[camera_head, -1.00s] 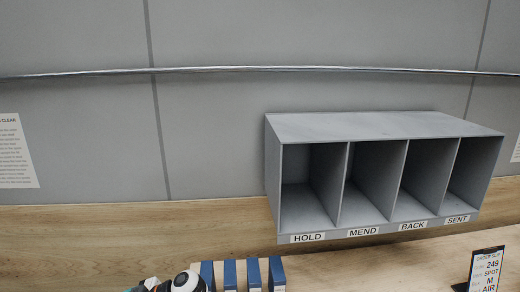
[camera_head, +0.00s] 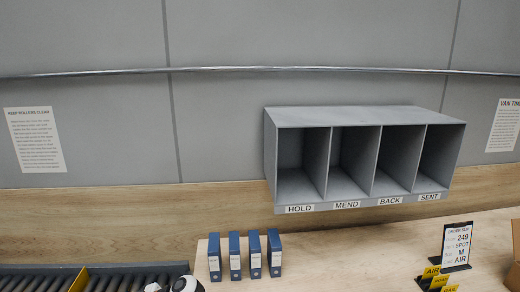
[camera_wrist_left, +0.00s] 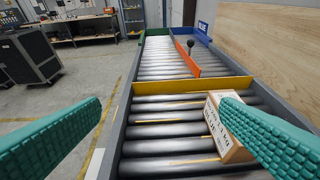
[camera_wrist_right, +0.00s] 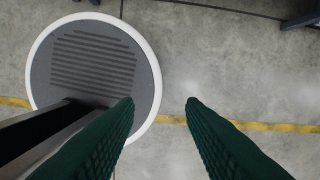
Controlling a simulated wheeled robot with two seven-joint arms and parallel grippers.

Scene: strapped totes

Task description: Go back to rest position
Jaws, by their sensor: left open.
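My left gripper (camera_wrist_left: 160,108) is open above a roller conveyor (camera_wrist_left: 165,130). Nothing is between its fingers. A tan box with a white printed label (camera_wrist_left: 215,128) lies on the rollers, partly hidden behind the right-hand finger in the left wrist view; I cannot tell whether they touch. My right gripper (camera_wrist_right: 160,103) is open and empty over a grey floor (camera_wrist_right: 230,60). Neither gripper's fingers show in the head view.
A grey cubby shelf (camera_head: 365,116) has compartments marked HOLD, MEND, BACK and SENT. Several blue binders (camera_head: 254,256) and an order slip stand (camera_head: 456,246) are on the wooden counter (camera_head: 350,250). Yellow (camera_wrist_left: 175,87) and orange (camera_wrist_left: 187,58) dividers cross the conveyor. A dark cart (camera_wrist_left: 25,55) stands left.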

